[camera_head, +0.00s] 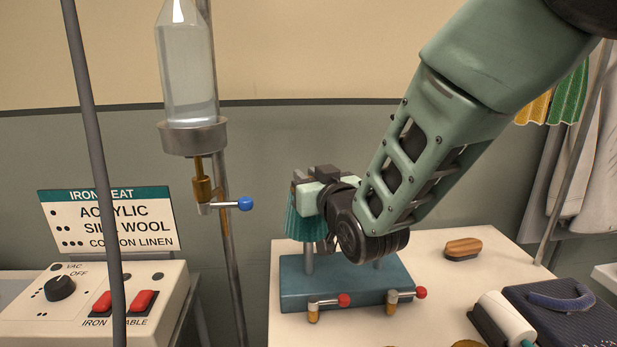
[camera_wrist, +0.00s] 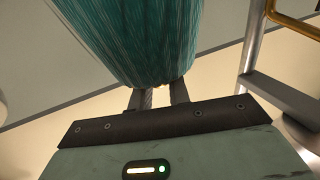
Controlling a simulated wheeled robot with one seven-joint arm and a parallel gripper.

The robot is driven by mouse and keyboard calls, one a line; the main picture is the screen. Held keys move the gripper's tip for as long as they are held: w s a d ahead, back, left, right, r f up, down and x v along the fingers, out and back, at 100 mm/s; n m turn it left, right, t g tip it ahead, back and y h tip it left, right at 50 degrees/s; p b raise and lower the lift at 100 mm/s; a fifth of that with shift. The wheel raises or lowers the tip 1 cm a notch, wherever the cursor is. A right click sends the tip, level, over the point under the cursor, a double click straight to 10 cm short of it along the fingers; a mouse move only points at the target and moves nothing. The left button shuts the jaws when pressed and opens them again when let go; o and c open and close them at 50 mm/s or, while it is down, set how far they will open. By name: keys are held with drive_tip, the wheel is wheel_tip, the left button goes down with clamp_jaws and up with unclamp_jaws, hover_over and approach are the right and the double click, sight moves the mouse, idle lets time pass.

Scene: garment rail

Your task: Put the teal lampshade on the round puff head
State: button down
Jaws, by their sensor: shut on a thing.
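The teal lampshade (camera_head: 303,225) is pleated and hangs under my gripper (camera_head: 316,178) in the head view. My gripper is shut on it, and the shade also fills the upper middle of the wrist view (camera_wrist: 160,40). It sits over the left part of a blue base block (camera_head: 345,287) that carries upright grey posts. The round puff head is not clearly visible; the shade and my gripper cover the tops of the posts. I cannot tell whether the shade touches anything below it.
Two red-knobbed valves (camera_head: 330,301) stick out at the block's front. A wooden brush (camera_head: 462,248), a white roll (camera_head: 505,318) and a dark case (camera_head: 567,310) lie to the right. A water bottle (camera_head: 187,65) and a control box (camera_head: 95,305) stand left. Bare tabletop (camera_head: 440,290) shows beside the block.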

drive_tip(key=shift+f, duration=0.1)
drive_tip(key=c, duration=1.3)
unclamp_jaws()
drive_tip(key=shift+b+v, duration=2.05)
drive_tip(key=shift+v, duration=3.95)
